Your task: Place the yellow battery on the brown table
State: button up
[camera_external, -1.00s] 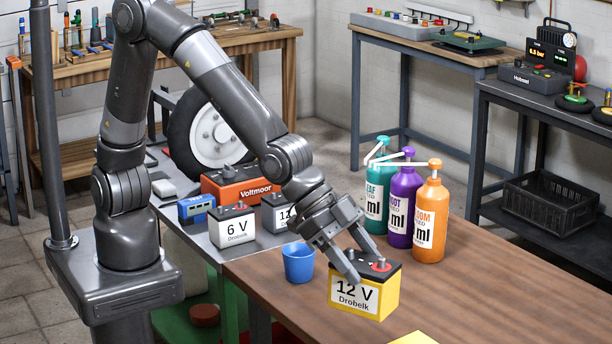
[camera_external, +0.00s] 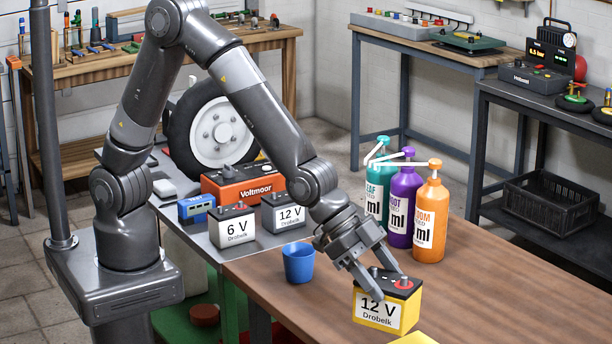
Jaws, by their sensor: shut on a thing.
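The yellow battery (camera_external: 388,304), labelled 12 V Drobelk, has a black top with a red cap. It is at the front of the brown table (camera_external: 500,277). My gripper (camera_external: 385,281) reaches down from the upper left, and its fingers are shut on the battery's upper part. The battery looks slightly tilted. I cannot tell whether its base touches the tabletop or hangs just above it.
A blue cup (camera_external: 298,263) stands left of the battery. Green, purple (camera_external: 401,208) and orange (camera_external: 431,222) pump bottles stand behind. A yellow flat item (camera_external: 415,339) shows at the front edge. The brown table's right side is clear.

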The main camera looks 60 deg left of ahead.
jog(key=shift+w+f, duration=1.6)
jog(key=shift+f, duration=0.3)
jog(key=shift+w+f, duration=1.55)
jog(key=shift+f, duration=0.3)
jog(key=shift+f, duration=0.15)
jog(key=o, duration=1.8)
jog(key=shift+f, duration=0.1)
jog(key=shift+c, duration=0.2)
jog(key=shift+a+r, duration=0.2)
jog(key=shift+r, duration=0.15)
jog(key=v, duration=1.1)
jog(key=shift+a, duration=0.25)
jog(key=shift+s+r, duration=0.1)
jog(key=shift+r, duration=0.05)
